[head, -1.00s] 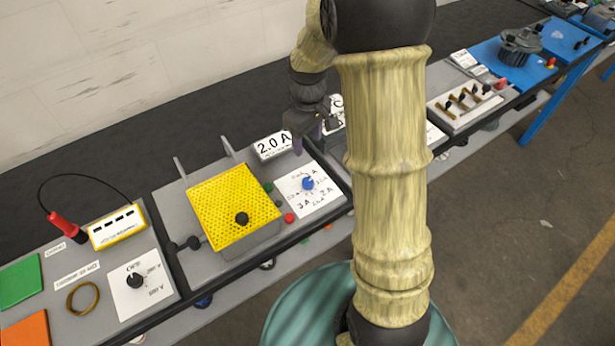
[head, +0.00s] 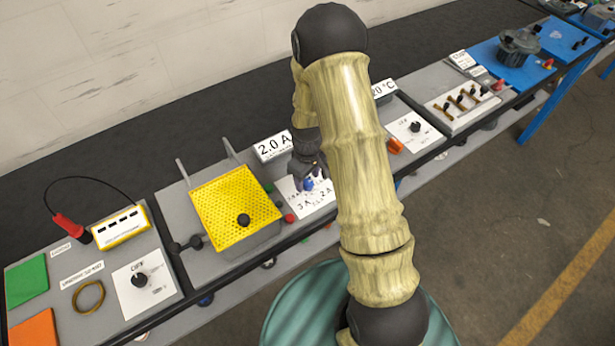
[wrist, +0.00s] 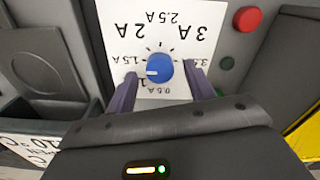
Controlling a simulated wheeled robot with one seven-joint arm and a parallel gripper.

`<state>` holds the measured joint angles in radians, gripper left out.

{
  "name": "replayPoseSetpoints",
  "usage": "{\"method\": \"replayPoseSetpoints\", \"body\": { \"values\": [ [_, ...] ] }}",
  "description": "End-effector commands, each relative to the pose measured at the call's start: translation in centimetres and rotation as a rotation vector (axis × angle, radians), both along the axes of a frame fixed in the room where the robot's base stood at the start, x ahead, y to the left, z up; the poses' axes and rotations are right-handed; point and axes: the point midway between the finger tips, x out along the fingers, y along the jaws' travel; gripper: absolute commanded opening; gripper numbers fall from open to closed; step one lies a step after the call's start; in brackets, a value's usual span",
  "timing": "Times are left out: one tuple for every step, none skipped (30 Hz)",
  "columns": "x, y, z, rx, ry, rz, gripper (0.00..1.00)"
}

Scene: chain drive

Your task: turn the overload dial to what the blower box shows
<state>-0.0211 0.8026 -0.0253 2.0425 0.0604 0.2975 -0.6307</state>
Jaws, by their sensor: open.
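The blue overload dial (wrist: 160,67) sits on a white plate (wrist: 177,40) marked in amps. Its white mark points left in the wrist view, around the 1 to 1.5 A labels; the 1 A label is partly hidden by a finger. In the head view the dial (head: 308,184) is partly covered by my gripper (head: 309,178). My gripper is open, with one purple finger on each side of the dial and visible gaps to it. A card behind the dial plate (head: 273,146) reads 2.0 A.
A red button (wrist: 248,18) and a green one (wrist: 226,63) lie close beside the plate. Another panel with a black dial (head: 415,127) is at the right.

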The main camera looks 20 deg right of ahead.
Motion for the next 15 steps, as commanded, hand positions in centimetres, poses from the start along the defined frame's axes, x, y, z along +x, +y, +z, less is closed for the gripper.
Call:
{"method": "replayPoseSetpoints", "body": {
  "values": [
    [-0.04,0.00,-0.34,0.000,0.001,0.000,0.53],
    [-0.04,0.00,-0.51,0.000,0.001,0.000,0.53],
    [-0.02,0.00,-0.65,0.000,0.000,0.000,0.53],
    [-0.01,-0.01,-0.71,0.000,0.000,0.000,0.53],
    [0.00,0.00,-0.75,0.001,-0.001,0.000,0.53],
    [0.00,0.00,-0.77,0.001,-0.001,0.000,0.53],
    [0.01,0.00,-0.77,0.000,-0.001,0.000,0.53],
    [0.01,0.00,-0.77,0.000,-0.001,0.000,0.53],
    [0.01,0.01,-0.76,0.001,-0.001,0.000,0.53],
    [0.01,0.01,-0.76,0.001,-0.001,0.000,0.53],
    [0.01,0.01,-0.76,0.001,-0.001,0.000,0.53],
    [0.01,0.01,-0.76,0.001,-0.001,0.000,0.50],
    [0.01,0.01,-0.75,0.001,-0.001,0.000,0.44],
    [0.01,0.01,-0.75,0.001,-0.001,0.000,0.38],
    [0.01,0.01,-0.75,0.001,-0.001,0.000,0.30]
  ]
}}
